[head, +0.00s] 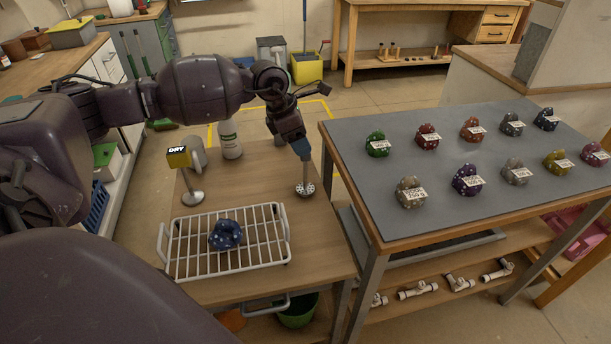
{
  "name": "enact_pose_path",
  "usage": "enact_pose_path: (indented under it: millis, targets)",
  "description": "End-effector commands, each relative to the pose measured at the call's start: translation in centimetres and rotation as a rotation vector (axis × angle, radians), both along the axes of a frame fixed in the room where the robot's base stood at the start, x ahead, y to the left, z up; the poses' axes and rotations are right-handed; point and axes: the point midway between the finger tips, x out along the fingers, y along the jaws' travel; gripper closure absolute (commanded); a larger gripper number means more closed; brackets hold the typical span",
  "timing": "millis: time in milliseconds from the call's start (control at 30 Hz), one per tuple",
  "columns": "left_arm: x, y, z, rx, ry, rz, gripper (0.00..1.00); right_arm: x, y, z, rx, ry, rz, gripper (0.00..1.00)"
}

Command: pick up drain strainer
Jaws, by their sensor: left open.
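The drain strainer appears to be the small metal piece with a perforated round base (305,189) and a thin upright stem, near the right edge of the wooden table (255,165). My left gripper (302,155) points down directly above it, with its fingertips at the top of the stem. The left gripper is open. Whether the fingers touch the stem is too small to tell. My right gripper is not in view.
A white wire rack (180,264) holds a dark blue speckled lump (225,235). A DRY sign (179,157) and a pale bottle (230,139) stand behind it. A grey-topped table (375,185) with several labelled speckled lumps stands close at right.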

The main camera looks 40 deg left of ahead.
Motion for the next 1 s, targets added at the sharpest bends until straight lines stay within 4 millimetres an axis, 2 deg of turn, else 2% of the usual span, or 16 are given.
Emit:
enact_pose_path:
  millis: [267,533,900,1000]
  targets:
    - [0.6,-1.0,-3.7,-0.002,0.004,-0.001,0.43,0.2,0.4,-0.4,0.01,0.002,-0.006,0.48]
    - [0.8,-1.0,-3.9,-0.001,0.001,0.001,0.43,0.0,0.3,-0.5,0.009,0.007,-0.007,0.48]
    - [0.7,-1.0,-3.9,-0.001,0.001,0.001,0.99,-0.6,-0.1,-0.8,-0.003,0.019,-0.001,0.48]
    - [0.7,-1.0,-3.9,-0.001,0.001,0.001,1.0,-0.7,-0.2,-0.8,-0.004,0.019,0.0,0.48]
